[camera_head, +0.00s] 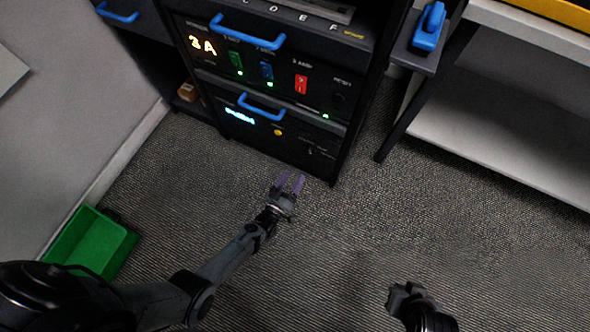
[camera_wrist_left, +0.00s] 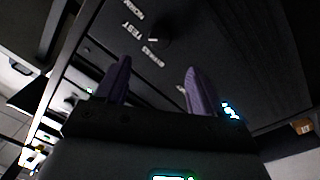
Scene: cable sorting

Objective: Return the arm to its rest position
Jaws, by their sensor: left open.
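My left gripper (camera_head: 290,183) is in the middle of the head view, in front of the lower part of the black equipment rack (camera_head: 268,145). Its two purple fingers are apart with nothing between them. In the left wrist view the open fingers (camera_wrist_left: 158,85) point at a dark panel with a round knob (camera_wrist_left: 159,27) and white lettering. My right arm shows only as a dark end (camera_head: 408,300) at the bottom of the head view. Its fingers cannot be made out.
The rack carries blue handles (camera_head: 247,33), lit displays and a red switch (camera_head: 301,84). A green bin (camera_head: 92,243) stands on the carpet at left by the wall. A blue tool (camera_head: 429,27) lies on a small shelf at upper right. A white bench (camera_head: 510,115) is at right. The carpet between is clear.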

